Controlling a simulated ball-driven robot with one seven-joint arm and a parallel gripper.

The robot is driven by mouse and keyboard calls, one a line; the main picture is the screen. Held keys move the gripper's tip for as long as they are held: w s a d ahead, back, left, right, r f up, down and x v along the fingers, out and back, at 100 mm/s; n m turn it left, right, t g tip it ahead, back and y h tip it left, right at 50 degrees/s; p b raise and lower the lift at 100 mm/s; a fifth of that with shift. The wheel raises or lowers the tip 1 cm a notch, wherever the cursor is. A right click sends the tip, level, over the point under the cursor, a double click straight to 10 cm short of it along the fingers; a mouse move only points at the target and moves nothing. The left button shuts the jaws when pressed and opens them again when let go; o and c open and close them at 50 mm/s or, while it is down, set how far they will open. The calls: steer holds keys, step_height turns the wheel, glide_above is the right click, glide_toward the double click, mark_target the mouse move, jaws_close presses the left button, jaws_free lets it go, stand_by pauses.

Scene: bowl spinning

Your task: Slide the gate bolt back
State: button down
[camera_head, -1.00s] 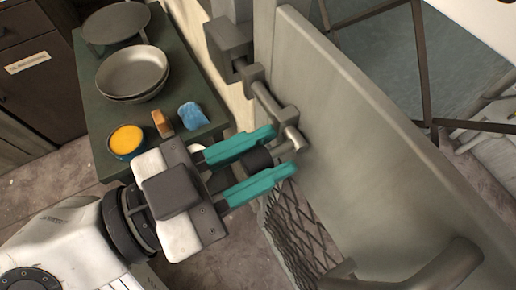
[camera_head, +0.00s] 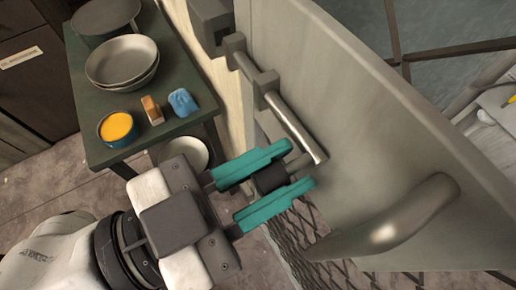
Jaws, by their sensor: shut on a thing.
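The gate bolt (camera_head: 293,127) is a grey metal rod on the pale grey gate panel (camera_head: 350,110). It runs through two brackets, the lower one (camera_head: 267,83) and the upper one (camera_head: 235,48). A long length of rod sticks out below the lower bracket. A dark knob (camera_head: 270,178) stands off the rod's lower end. My gripper (camera_head: 300,165) has its two teal fingers on either side of this knob and is shut on it. A dark keeper block (camera_head: 211,22) is on the post at the top. I cannot tell whether the rod's upper tip is clear of it.
A curved grey handle (camera_head: 400,215) juts from the gate at lower right. Wire mesh (camera_head: 305,240) shows below the gripper. A dark green table (camera_head: 185,75) at left holds metal bowls (camera_head: 122,62), a blue cup (camera_head: 117,129), a sponge (camera_head: 152,110) and a blue cloth (camera_head: 183,102).

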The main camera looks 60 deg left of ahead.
steer(key=shift+d, duration=0.8)
steer(key=c, duration=0.9)
jaws_free()
steer(key=shift+d, duration=0.15)
steer(key=shift+s, duration=0.1)
steer(key=s, duration=0.7)
steer(key=s+a+b, duration=0.1)
steer(key=s, duration=0.2)
steer(key=shift+s, duration=0.35)
